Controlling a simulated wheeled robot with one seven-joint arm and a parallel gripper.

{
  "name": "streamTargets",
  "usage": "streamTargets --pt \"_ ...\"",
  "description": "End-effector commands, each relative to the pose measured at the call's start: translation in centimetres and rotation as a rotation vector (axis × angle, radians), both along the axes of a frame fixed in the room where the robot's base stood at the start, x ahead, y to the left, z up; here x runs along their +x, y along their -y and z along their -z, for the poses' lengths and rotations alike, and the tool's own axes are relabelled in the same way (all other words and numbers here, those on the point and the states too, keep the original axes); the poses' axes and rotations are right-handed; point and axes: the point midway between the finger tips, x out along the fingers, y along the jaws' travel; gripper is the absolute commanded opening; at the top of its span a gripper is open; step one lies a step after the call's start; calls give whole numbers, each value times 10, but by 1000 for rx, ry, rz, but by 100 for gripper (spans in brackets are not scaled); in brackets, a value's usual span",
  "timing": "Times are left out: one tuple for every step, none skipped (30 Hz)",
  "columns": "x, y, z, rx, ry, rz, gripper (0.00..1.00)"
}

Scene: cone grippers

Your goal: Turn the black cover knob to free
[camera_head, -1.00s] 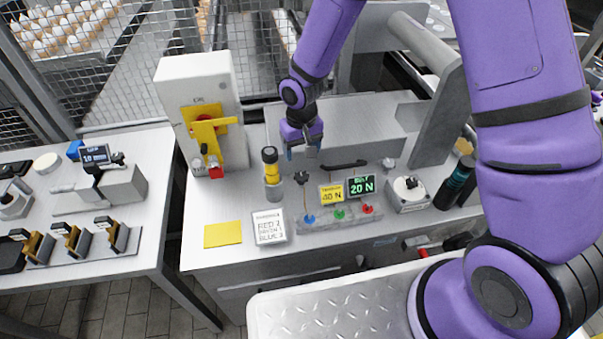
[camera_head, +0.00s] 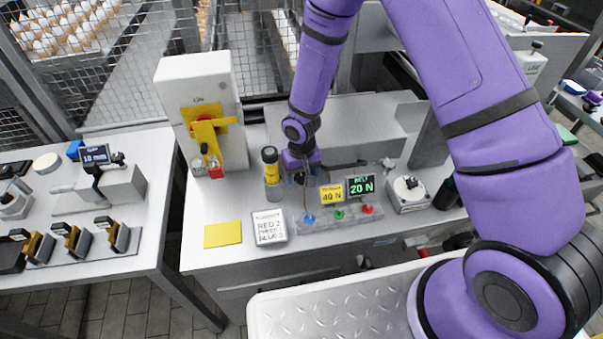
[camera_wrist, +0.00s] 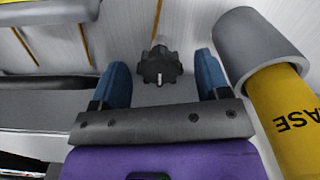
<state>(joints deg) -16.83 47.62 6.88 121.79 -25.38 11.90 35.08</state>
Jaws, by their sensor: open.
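A black lobed knob (camera_wrist: 160,66) with a pale pointer line shows in the wrist view, on a grey post. It lies between the two blue fingertips, with a gap on each side. My gripper (camera_head: 302,176) is open in the head view, low over the bench. There it hides most of the knob, and only a thin brown strip shows below, running to the blue button. The fingers do not appear to touch the knob.
A yellow grease cylinder (camera_head: 271,172) with a dark cap stands close left of my gripper; its grey collar (camera_wrist: 262,45) is near a finger. Signs reading 40 N (camera_head: 331,194) and 20 N (camera_head: 360,186) stand right. A white box with a black knob (camera_head: 408,192) is further right.

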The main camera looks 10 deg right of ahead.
Motion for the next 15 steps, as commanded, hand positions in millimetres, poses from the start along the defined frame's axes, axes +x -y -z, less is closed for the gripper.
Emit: streamTargets --pt "0 0 0 0 0 0 69" --pt "0 0 0 0 0 0 67" --pt "0 0 0 0 0 0 58" --pt "0 0 0 0 0 0 51" --pt "0 0 0 0 0 0 44" --pt "0 0 0 0 0 0 35" --pt "0 0 0 0 0 0 28" --pt "0 0 0 0 0 0 21" --pt "0 0 0 0 0 1 20" --pt "0 0 0 0 0 0 20" --pt "0 0 0 0 0 0 20" --pt "0 0 0 0 0 -1 20" --pt "0 0 0 0 0 -3 20" --pt "0 0 0 0 0 -5 20" --pt "0 0 0 0 0 -10 20"
